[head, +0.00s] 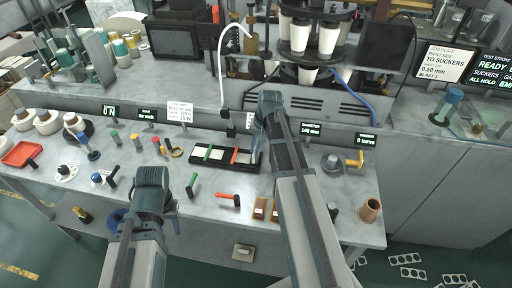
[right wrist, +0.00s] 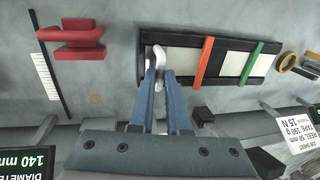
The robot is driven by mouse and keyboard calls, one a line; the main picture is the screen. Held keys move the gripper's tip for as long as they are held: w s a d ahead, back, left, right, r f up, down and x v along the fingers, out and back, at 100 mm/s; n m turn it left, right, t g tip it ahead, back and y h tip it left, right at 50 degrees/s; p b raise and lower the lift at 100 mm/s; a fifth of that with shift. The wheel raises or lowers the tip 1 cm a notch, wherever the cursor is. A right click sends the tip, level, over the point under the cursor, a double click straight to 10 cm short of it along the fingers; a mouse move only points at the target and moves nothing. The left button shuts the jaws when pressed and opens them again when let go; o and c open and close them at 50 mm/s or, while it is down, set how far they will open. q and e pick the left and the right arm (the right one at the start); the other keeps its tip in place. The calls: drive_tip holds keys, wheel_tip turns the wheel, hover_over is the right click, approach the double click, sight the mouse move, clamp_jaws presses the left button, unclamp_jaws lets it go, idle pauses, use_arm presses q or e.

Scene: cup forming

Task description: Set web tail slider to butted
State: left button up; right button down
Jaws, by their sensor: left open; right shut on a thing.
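A long black track (head: 197,161) with white panels lies on the bench, left of my right gripper (head: 258,150) in the head view. A green bar (head: 208,153) and an orange bar (head: 234,155) cross it. Both bars also show in the right wrist view, orange (right wrist: 203,62) and green (right wrist: 251,63). There my right gripper's blue-grey fingers are shut on a white tab (right wrist: 159,54) at one end of the track. Which piece is the web tail slider, I cannot tell for sure. My left gripper (head: 152,180) is open above the bench front; its fingertips are mostly hidden.
A red handle (right wrist: 76,38) stands beside a white scale (right wrist: 45,80) in the right wrist view. A green-handled lever (head: 191,186) and a red-handled lever (head: 228,199) are near the bench front. Small displays (head: 310,130) line the back edge. A brown cup (head: 370,209) stands at right.

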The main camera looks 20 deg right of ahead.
sight(244, 158)
drive_tip(key=w+a, duration=0.1)
drive_tip(key=a, duration=0.1)
drive_tip(key=w+a, duration=0.2)
drive_tip(key=c, duration=0.9)
unclamp_jaws()
drive_tip(key=shift+a, duration=0.1)
drive_tip(key=shift+r, duration=0.15)
drive_tip(key=r+p, duration=0.4)
drive_tip(key=s+d+r+p, duration=0.1)
drive_tip(key=r+p, duration=0.4)
drive_tip(key=d+r+p, duration=0.1)
drive_tip(key=r+p, duration=0.3)
drive_tip(key=shift+s+d+r+p, duration=0.15)
drive_tip(key=shift+s+p, duration=0.15)
